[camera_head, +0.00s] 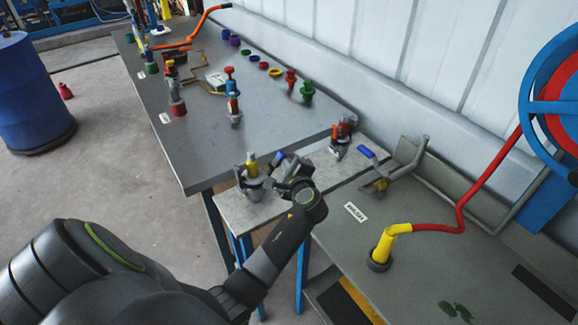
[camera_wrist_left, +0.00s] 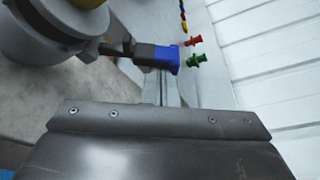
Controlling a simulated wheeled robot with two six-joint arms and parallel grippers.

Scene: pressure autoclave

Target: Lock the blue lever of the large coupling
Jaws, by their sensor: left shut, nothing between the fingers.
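The large coupling (camera_head: 254,184) is a grey fitting with a yellow top, standing on the narrow light-grey table. Its blue lever (camera_head: 279,158) sticks out at its upper right, beside my left gripper. In the left wrist view the coupling (camera_wrist_left: 40,32) fills the upper left corner, and the blue lever (camera_wrist_left: 157,56) points right from it on a dark stem. My left gripper (camera_head: 287,172) is shut and empty, close to the coupling's right side. Whether it touches the lever cannot be told. The gripper's dark housing (camera_wrist_left: 150,140) fills the lower wrist view. My right gripper is not in view.
A smaller coupling with red and orange parts (camera_head: 341,136) stands behind on the narrow table (camera_head: 232,212). Another blue lever (camera_head: 366,152) is to the right. A yellow fitting with a red hose (camera_head: 382,250) stands on the right-hand surface. Coloured fittings stand on the long grey table (camera_head: 190,140).

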